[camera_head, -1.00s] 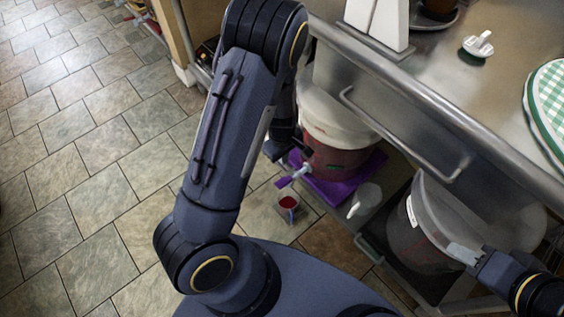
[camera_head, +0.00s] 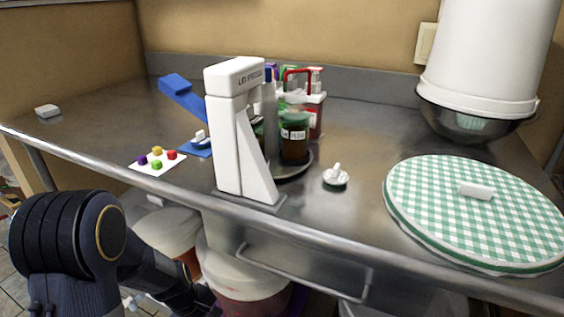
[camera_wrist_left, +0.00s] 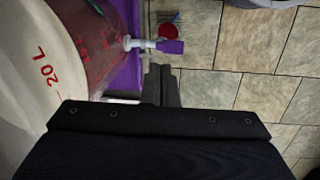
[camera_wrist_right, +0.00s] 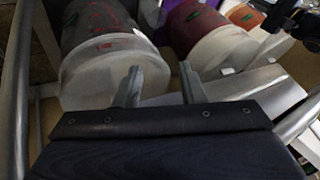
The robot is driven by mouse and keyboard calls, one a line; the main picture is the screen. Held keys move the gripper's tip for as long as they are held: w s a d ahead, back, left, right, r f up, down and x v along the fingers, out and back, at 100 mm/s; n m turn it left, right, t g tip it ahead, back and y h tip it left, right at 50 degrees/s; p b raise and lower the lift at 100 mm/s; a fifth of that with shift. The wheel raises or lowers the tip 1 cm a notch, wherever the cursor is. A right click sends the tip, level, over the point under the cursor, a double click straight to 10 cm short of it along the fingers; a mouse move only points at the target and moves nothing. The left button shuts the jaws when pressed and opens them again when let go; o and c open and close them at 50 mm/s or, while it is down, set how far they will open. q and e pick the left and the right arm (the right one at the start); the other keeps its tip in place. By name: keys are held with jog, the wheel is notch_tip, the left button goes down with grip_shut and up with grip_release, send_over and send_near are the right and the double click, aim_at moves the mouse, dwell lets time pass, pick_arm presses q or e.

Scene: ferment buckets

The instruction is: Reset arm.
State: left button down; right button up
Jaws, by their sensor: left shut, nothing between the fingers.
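My left arm (camera_head: 65,245) comes in at the lower left of the head view, with its forearm below the counter's front edge; its gripper is not clear there. In the left wrist view my left gripper (camera_wrist_left: 161,82) is shut and empty, beside a bucket (camera_wrist_left: 60,60) marked 20 L. The bucket's spigot (camera_wrist_left: 145,43) has a purple handle, and a cup of red liquid (camera_wrist_left: 169,29) is just beyond it. In the right wrist view my right gripper (camera_wrist_right: 160,85) is open, its fingers apart with nothing visible between them, above lidded buckets (camera_wrist_right: 105,50). My right arm is out of the head view.
The metal counter (camera_head: 350,215) holds a white stand (camera_head: 240,130), a tray of bottles (camera_head: 295,165), a small white-handled piece (camera_head: 336,176), a green checked round lid (camera_head: 475,215) and a large white bucket (camera_head: 490,50).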

pick_arm(q)
jog(key=s+d+r+m+t+h, duration=0.1)
jog(key=s+r+m+h, duration=0.15)
jog(key=r, duration=0.45)
jog(key=s+r+m+t+h, duration=0.1)
jog(key=s+r+m, duration=0.1)
jog(key=s+r, duration=0.35)
jog(key=s+r+m+t+y, duration=0.1)
jog(key=s+r+m+t, duration=0.2)
jog(key=s+r+m, duration=0.45)
notch_tip(320, 180, up, 26)
jog(key=s+n+p, duration=0.1)
jog(key=s+p, duration=0.1)
jog(key=p, duration=2.3)
jog(key=shift+a, duration=0.3)
jog(key=shift+s+y, duration=0.1)
jog(key=shift+y, duration=0.15)
